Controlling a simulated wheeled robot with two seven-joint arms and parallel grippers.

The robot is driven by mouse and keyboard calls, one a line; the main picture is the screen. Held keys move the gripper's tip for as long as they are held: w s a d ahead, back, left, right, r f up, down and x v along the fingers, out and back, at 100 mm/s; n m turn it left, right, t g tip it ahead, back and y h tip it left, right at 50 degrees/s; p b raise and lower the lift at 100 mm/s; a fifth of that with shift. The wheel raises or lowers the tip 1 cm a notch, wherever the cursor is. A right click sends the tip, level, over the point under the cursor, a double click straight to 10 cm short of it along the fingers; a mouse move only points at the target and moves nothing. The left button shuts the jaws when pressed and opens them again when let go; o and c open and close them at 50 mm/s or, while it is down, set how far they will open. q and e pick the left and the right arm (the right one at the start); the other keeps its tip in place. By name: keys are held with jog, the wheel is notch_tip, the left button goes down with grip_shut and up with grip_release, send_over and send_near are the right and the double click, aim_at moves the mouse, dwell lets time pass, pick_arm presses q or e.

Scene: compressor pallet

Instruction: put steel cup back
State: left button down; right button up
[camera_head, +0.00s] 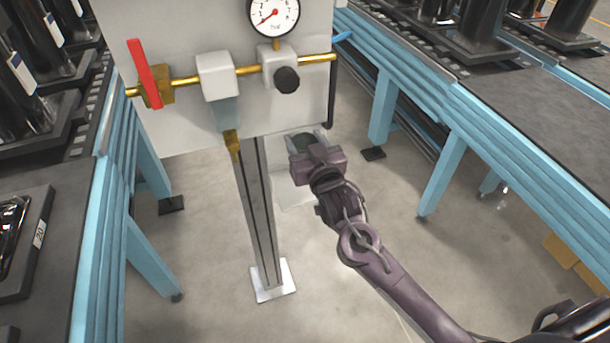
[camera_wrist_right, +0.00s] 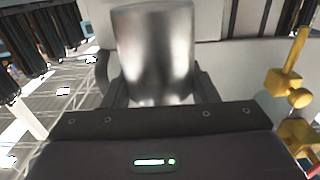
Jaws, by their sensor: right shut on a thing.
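My right gripper (camera_head: 307,139) is shut on the steel cup, in front of and below the lower right part of the white panel (camera_head: 180,125). In the right wrist view the steel cup (camera_wrist_right: 155,55) is a shiny grey cylinder, upright in the picture, between the two dark fingers (camera_wrist_right: 157,92). In the head view the cup is mostly hidden by the gripper. On the panel, a brass pipe (camera_head: 248,70) carries a white block (camera_head: 217,77) with a translucent bowl (camera_head: 224,113) under it. My left gripper is not in view.
The pipe also carries a red-handled valve (camera_head: 144,75), a regulator with a black knob (camera_head: 286,80) and a gauge (camera_head: 274,14) above. A grey post (camera_head: 258,215) stands below the panel. Blue-framed conveyors (camera_head: 480,110) flank both sides. The floor between them is mostly clear.

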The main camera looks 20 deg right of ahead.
notch_tip(320, 180, down, 7)
jog(key=shift+f, duration=0.15)
dwell(0.4)
jog(key=shift+f, duration=0.15)
jog(key=o, duration=1.1)
jog(key=shift+c, duration=0.2)
